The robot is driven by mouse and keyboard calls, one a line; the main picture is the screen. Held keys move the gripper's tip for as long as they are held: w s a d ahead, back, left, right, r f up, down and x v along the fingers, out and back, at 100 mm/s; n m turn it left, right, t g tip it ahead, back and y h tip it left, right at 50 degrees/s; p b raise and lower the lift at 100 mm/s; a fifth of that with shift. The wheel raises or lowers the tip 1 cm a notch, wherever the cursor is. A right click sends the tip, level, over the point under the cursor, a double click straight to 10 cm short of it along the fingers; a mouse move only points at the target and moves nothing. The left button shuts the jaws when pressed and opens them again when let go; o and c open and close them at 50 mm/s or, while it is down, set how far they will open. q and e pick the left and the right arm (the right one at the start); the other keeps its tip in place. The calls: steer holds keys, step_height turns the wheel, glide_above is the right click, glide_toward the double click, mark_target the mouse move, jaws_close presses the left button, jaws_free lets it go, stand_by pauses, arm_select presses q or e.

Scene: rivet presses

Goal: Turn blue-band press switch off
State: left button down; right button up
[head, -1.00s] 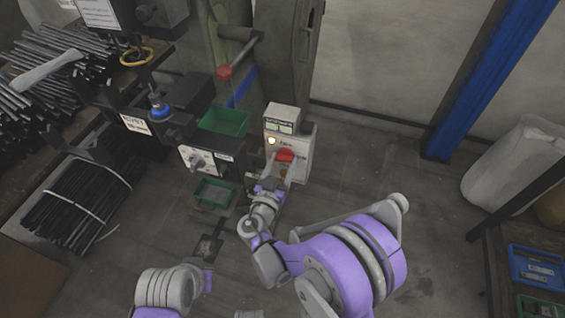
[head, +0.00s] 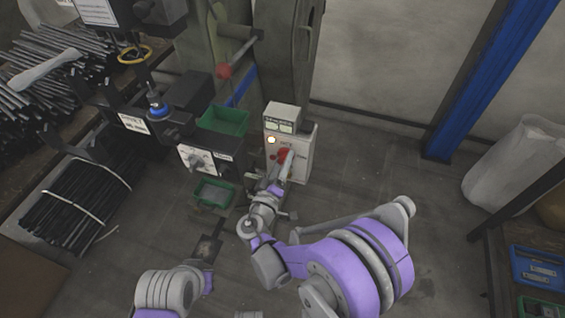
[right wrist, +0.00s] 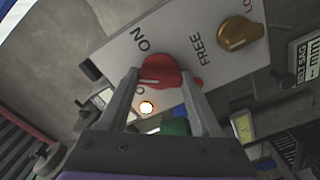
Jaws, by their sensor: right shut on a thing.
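A white switch box (head: 302,150) carries a red rotary switch (head: 285,154) and a small lit lamp (head: 271,140). My right gripper (head: 283,166) is at the switch. In the right wrist view, the red switch (right wrist: 158,71) sits between the fingertips of my right gripper (right wrist: 160,88), which is shut on it. The word ON shows above the switch; lettering below it is partly hidden. The lamp (right wrist: 147,107) glows there too. The press with a blue band (head: 160,111) stands left of the box. My left gripper (head: 207,249) is low in the head view; its jaws are unclear.
A brass knob (right wrist: 238,33) marked FREE and LOCK sits beside the red switch. Green trays (head: 224,121) and a control panel with a dial (head: 200,160) are left of the box. Floor to the right (head: 365,165) is clear.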

steer(key=n, duration=0.7)
stand_by(0.6)
steer(key=o, duration=1.4)
steer(key=v, duration=1)
steer(key=shift+s+a, duration=0.15)
steer(key=shift+s, duration=0.25)
